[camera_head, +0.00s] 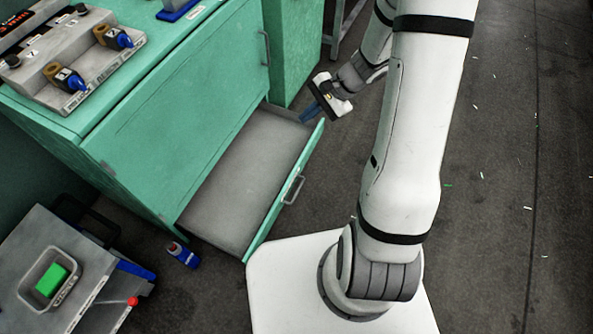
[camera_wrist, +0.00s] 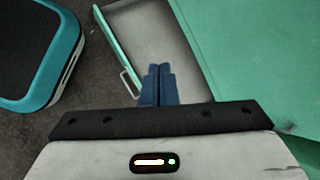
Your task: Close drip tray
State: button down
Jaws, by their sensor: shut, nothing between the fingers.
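The drip tray (camera_head: 245,175) is a shallow grey drawer with a green front, pulled out of the green press cabinet (camera_head: 190,115). It looks empty. Its front panel carries a metal handle (camera_head: 292,190). My gripper (camera_head: 308,114) is shut and empty, with its blue fingers at the tray's far end, close to the corner of the front panel. In the wrist view the fingers (camera_wrist: 160,70) overlap the grey tray floor (camera_wrist: 165,35), with the handle (camera_wrist: 130,84) just left of them. I cannot tell whether they touch the tray.
A blue bottle (camera_head: 183,254) stands on the floor near the tray's near side. A grey cart (camera_head: 95,265) with a green block (camera_head: 52,281) in a bin is at lower left. Bottles (camera_head: 65,78) lie on a holder on the cabinet top.

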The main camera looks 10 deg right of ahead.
jog(key=w+d+f+m+t+b, duration=0.1)
jog(key=f+m+b, duration=0.1)
jog(key=f, duration=0.5)
jog(key=w+d+f+m+t+y+b, duration=0.1)
jog(key=d+f+m, duration=0.15)
jog(key=f, duration=0.45)
jog(key=w+d+f+m+t+b, duration=0.1)
jog(key=w+f+m+b, duration=0.15)
jog(key=f, duration=0.45)
jog(key=m+t+h+b, duration=0.1)
jog(key=m+t+b, duration=0.1)
jog(key=m+b, duration=0.5)
send_near(292, 179)
notch_tip(292, 179, down, 4)
jog(key=w+a, duration=0.2)
jog(key=a, duration=0.1)
jog(key=shift+f+b, duration=0.25)
jog(key=shift+b, duration=0.1)
jog(key=shift+w+a, duration=0.25)
jog(key=shift+a, duration=0.15)
jog(key=shift+r, duration=0.1)
